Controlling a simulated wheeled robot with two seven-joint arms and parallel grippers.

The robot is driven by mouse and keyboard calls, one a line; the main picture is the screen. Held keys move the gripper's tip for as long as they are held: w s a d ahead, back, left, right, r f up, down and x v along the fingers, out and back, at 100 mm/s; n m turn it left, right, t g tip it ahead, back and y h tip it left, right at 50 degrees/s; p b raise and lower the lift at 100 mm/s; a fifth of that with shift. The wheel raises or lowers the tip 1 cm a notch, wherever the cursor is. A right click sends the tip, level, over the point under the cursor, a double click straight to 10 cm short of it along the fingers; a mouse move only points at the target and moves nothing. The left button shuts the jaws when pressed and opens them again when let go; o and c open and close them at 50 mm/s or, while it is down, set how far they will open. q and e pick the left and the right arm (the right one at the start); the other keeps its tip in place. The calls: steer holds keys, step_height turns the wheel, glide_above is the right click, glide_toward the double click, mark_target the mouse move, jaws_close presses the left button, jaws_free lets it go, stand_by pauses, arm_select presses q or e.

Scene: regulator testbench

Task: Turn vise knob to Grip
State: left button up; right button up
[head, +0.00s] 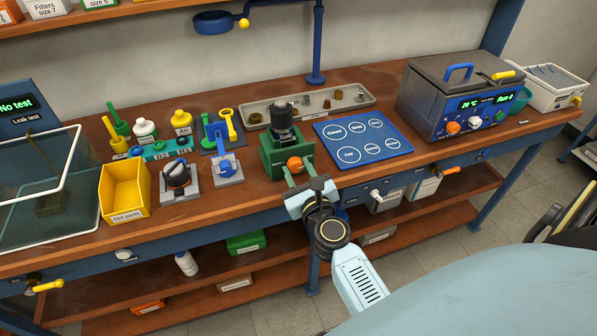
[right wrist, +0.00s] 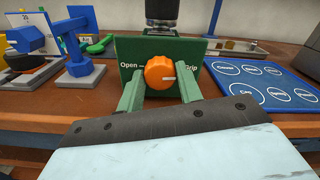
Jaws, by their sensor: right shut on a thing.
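The green vise (head: 279,158) stands near the front edge of the bench and has an orange knob (head: 295,164) on its front. It carries a dark cylindrical regulator part (head: 281,122) on top. In the right wrist view the knob (right wrist: 157,72) sits between the labels Open at left and Grip at right. Its white pointer mark points right, towards Grip. My right gripper (head: 295,175) has its green fingers on either side of the knob, shut on it. The fingers hide parts of the vise's lower front. My left gripper is not in view.
A blue mat (head: 363,141) with white circles lies right of the vise. A blue clamp stand (head: 226,170) and a black-knobbed stand (head: 179,180) are at left, with a yellow bin (head: 124,190) beyond. A grey tray (head: 345,101) lies behind.

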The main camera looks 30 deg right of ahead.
steer(key=shift+m, duration=0.5)
steer(key=o, duration=1)
steer(key=shift+s, duration=0.1)
steer(key=shift+b+v, duration=2.15)
steer(key=shift+v, duration=4.5)
steer(key=shift+f, duration=0.1)
